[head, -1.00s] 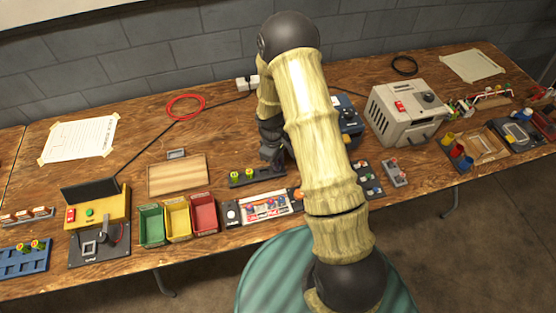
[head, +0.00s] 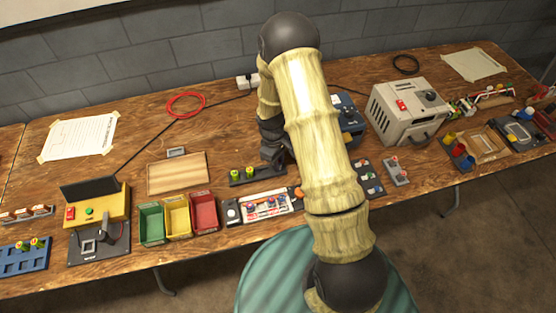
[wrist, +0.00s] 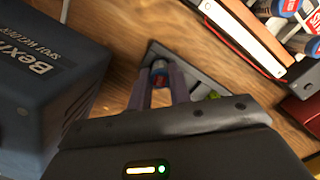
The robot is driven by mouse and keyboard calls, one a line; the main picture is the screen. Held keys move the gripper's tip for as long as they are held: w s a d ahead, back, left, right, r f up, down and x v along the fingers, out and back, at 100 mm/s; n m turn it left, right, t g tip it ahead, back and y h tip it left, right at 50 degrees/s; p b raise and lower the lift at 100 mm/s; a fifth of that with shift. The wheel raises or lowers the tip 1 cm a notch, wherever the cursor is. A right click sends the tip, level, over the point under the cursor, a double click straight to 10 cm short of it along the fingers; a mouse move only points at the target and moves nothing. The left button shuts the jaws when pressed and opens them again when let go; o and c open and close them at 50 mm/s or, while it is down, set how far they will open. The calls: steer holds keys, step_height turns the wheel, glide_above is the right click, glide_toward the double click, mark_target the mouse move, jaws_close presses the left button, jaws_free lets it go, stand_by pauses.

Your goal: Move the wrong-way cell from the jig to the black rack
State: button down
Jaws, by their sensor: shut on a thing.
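My gripper (wrist: 160,88) is shut on a cell (wrist: 159,69) with a silvery end and a red and blue wrap. In the wrist view the cell is over the black rack (wrist: 186,63); I cannot tell whether it touches it. In the head view the black rack (head: 240,182) carries two green-topped cells (head: 241,172), and my gripper (head: 271,155) is at its right end. The held cell is hidden there. The jig (head: 252,214), with several cells in it, lies just in front of the rack. It also shows in the wrist view (wrist: 240,32).
The dark blue spot welder (wrist: 45,85) stands close to my gripper. Green, yellow and red bins (head: 178,216) are left of the jig. A wooden board (head: 177,175) lies left of the rack. A grey box machine (head: 405,110) stands to the right.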

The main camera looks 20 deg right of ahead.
steer(key=shift+d+f, duration=0.1)
steer(key=shift+f, duration=0.2)
stand_by(0.4)
steer(key=c, duration=1.2)
jaws_free()
steer(key=shift+r, duration=0.1)
steer(key=shift+r+p, duration=2.55)
steer(key=shift+r, duration=0.9)
